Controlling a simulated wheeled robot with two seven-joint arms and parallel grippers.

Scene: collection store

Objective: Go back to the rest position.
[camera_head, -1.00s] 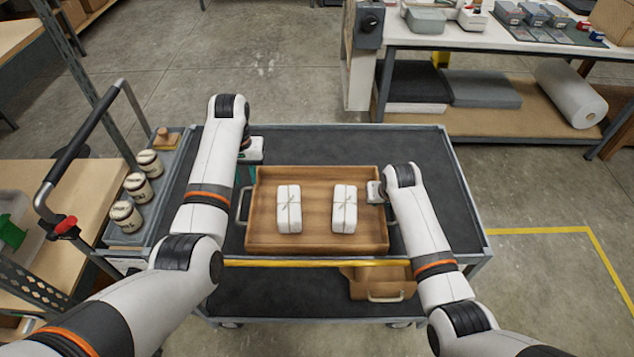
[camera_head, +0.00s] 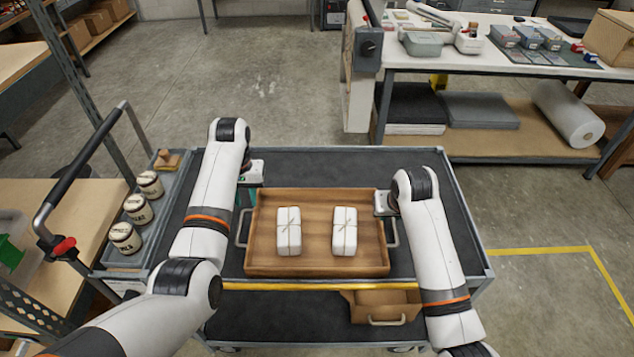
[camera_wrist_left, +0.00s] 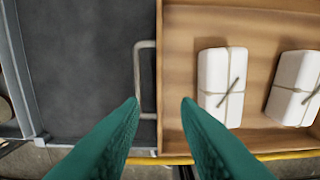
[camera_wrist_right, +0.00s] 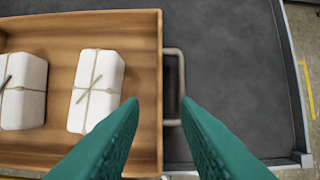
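A wooden tray (camera_head: 318,265) lies on the dark top of a cart. Two white parcels tied with string, the left one (camera_head: 288,232) and the right one (camera_head: 344,232), stand apart inside it. My left gripper (camera_wrist_left: 161,100) is open and empty above the tray's left edge and its metal handle (camera_wrist_left: 147,75). My right gripper (camera_wrist_right: 160,100) is open and empty above the right edge, beside the right handle (camera_wrist_right: 176,85). In the head view the left gripper's teal fingers barely show, and the right gripper's fingers are hidden.
Several labelled jars (camera_head: 137,209) stand in a grey side tray at the cart's left. A push handle (camera_head: 78,170) rises there. A small wooden box (camera_head: 385,308) sits on the lower shelf. A workbench (camera_head: 480,70) stands behind right. Open floor lies behind the cart.

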